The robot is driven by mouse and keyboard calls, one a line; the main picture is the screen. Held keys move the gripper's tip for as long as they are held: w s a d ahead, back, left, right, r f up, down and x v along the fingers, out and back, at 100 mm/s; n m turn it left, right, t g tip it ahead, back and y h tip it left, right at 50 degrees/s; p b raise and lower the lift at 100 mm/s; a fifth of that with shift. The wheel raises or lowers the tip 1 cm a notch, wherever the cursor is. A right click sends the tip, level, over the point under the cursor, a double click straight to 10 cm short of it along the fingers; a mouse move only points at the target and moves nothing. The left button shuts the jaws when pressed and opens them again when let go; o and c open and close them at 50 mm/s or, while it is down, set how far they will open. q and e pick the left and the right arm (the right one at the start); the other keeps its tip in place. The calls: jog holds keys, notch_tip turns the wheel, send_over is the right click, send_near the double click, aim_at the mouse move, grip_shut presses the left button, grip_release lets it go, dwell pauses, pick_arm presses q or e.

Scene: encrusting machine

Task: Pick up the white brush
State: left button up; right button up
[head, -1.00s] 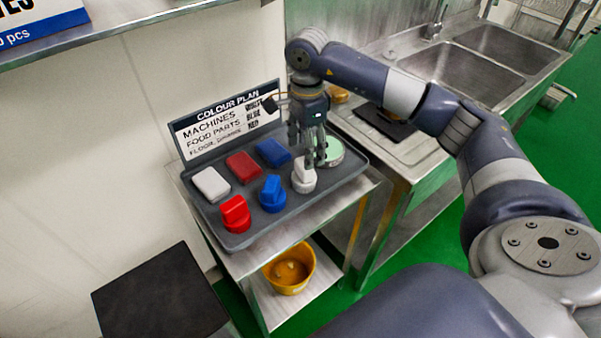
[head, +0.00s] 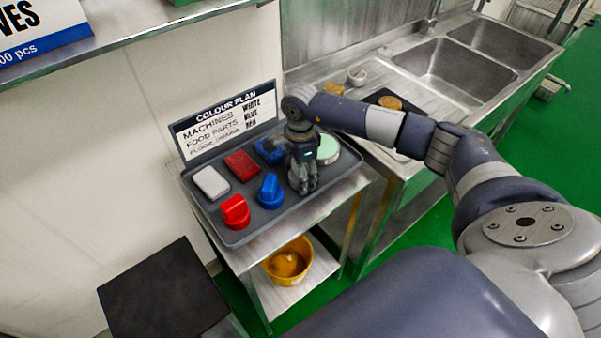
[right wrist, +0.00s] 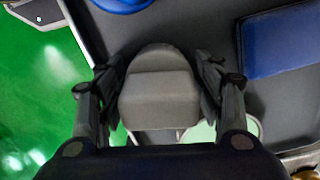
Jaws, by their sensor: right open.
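The white brush (right wrist: 160,95) stands on the grey tray (head: 245,238); in the right wrist view it looks grey in shadow and lies between my fingers. My right gripper (head: 303,188) points down over it and hides most of it in the head view. In the right wrist view the right gripper (right wrist: 160,100) is open, with one finger on each side of the brush, close to it. I cannot tell whether the fingers touch it. My left gripper is not in view.
A blue brush (head: 270,192) and a red brush (head: 235,212) stand left of the gripper. White (head: 211,182), red (head: 242,165) and blue (head: 266,151) blocks lie behind. A pale green round thing (head: 328,149) is close on the right. A yellow bowl (head: 288,262) sits on the lower shelf.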

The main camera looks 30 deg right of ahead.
jog(key=c, duration=1)
jog(key=shift+r, duration=0.2)
jog(key=shift+r+b, duration=0.3)
jog(key=shift+b, duration=0.05)
notch_tip(320, 180, up, 2)
jog(key=shift+w+r+b, duration=0.1)
jog(key=shift+r+b, duration=0.15)
jog(key=shift+b, duration=0.65)
jog(key=s+a+b, duration=0.1)
jog(key=s+a, duration=0.1)
jog(key=s, duration=0.3)
jog(key=s+a+r+b, duration=0.1)
jog(key=s+a+b, duration=0.1)
jog(key=s, duration=0.2)
jog(key=s+a+b, duration=0.1)
jog(key=s+a, duration=0.2)
jog(key=s, duration=0.2)
jog(key=shift+s+r, duration=0.3)
jog(key=shift+s, duration=0.05)
